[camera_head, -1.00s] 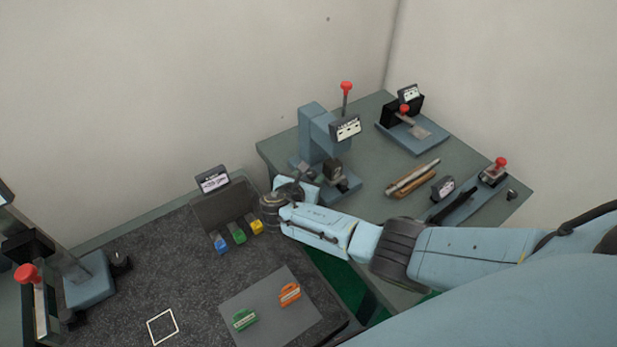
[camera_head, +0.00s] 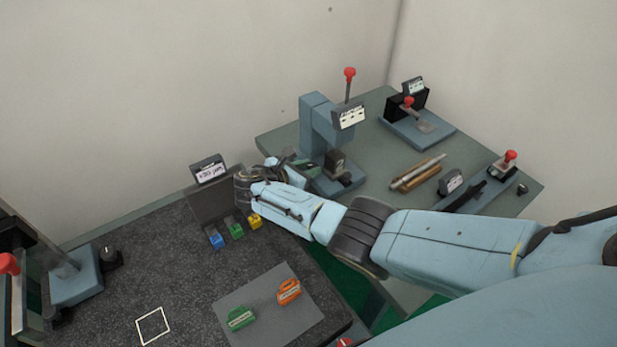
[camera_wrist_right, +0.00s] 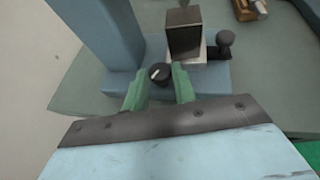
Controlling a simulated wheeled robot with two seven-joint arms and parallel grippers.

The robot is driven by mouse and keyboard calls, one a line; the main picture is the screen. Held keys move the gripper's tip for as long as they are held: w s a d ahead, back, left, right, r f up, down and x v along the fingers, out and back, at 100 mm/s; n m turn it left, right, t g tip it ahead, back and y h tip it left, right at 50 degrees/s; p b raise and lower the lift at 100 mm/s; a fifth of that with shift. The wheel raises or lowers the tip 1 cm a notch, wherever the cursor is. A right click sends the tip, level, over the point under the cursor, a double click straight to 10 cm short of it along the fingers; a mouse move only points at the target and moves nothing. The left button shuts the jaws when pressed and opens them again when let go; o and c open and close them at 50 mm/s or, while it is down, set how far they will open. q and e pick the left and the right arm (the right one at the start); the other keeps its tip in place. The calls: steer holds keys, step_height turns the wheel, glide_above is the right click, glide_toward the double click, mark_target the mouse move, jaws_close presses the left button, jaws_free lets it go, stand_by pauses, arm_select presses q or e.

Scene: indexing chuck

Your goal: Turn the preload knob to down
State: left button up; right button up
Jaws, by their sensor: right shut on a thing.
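The preload knob (camera_wrist_right: 159,73) is a small dark round knob with a white mark on its top, in the right wrist view. It sits on the blue-grey base of the press (camera_head: 318,125), in front of a dark block on a pale seat (camera_wrist_right: 183,35). My right gripper (camera_wrist_right: 159,84) has its two green fingers on either side of the knob and is shut on it. In the head view my right gripper (camera_head: 303,168) is at the left side of the press base, and the knob cannot be made out there. My left gripper is in neither current view.
The press has a red-topped lever (camera_head: 349,73) and a label plate (camera_head: 349,116). Brown and silver bars (camera_head: 418,173) lie right of it. A red-handled fixture (camera_head: 418,125) stands at the back right. The dark bench (camera_head: 120,290) holds coloured blocks by an upright panel.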

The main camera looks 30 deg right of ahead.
steer(key=shift+w+m+g+b, duration=0.1)
steer(key=shift+m+g+b, duration=0.3)
steer(key=shift+b, duration=0.05)
arm_select(q)
steer(key=shift+f, duration=0.75)
arm_select(e)
steer(key=o, duration=1)
steer(key=shift+c, duration=0.2)
steer(key=shift+r+p, duration=0.4)
steer(key=shift+r, duration=0.15)
arm_select(q)
steer(key=shift+r+p, duration=1.7)
steer(key=shift+r, duration=0.35)
arm_select(e)
step_height(320, 180, up, 9)
steer(key=shift+c, duration=0.4)
